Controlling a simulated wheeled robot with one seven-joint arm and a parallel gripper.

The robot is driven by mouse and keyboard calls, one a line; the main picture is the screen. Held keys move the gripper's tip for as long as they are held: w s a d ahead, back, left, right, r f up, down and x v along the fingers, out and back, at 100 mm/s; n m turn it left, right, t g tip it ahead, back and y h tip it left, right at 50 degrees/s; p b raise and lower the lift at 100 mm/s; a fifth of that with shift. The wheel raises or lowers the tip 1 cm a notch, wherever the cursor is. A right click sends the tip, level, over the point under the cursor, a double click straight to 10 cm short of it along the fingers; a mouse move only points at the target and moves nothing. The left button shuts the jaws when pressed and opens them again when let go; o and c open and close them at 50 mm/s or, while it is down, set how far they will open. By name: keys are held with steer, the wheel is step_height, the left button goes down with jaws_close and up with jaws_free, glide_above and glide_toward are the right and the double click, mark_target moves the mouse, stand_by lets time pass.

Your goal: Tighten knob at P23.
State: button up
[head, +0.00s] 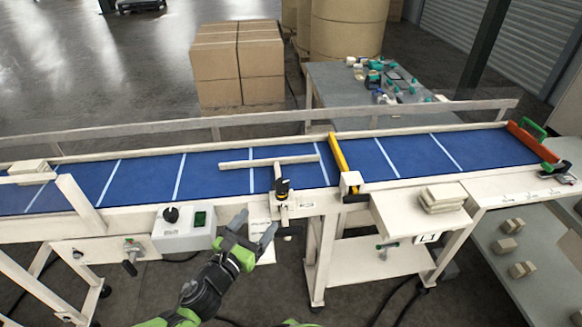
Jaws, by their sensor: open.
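A black knob (281,187) stands upright on a cream bracket at the near edge of the blue conveyor, by a cream guide bar (268,162). I cannot read a P23 mark. Whether the knob is loose cannot be seen.
The blue conveyor belt (215,176) runs across the view, with a yellow bar (343,165) over it. Stacked cream blocks (444,198) lie on a shelf at right. Cartons (236,62) and a grey table (335,90) stand behind.

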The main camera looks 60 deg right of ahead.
mark_target(285, 180)
steer(key=d, duration=0.4)
steer(key=w+d+b, duration=0.1)
steer(key=d, duration=0.4)
steer(key=w+d+b, duration=0.1)
steer(key=d, duration=0.4)
steer(key=shift+w+d+r, duration=0.1)
steer(key=shift+d+r, duration=0.1)
steer(key=shift+r, duration=0.1)
steer(key=shift+w+d+f, duration=0.1)
steer(key=shift+w+d, duration=0.05)
steer(key=shift+d, duration=0.45)
steer(key=shift+a, duration=0.1)
steer(key=c, duration=1)
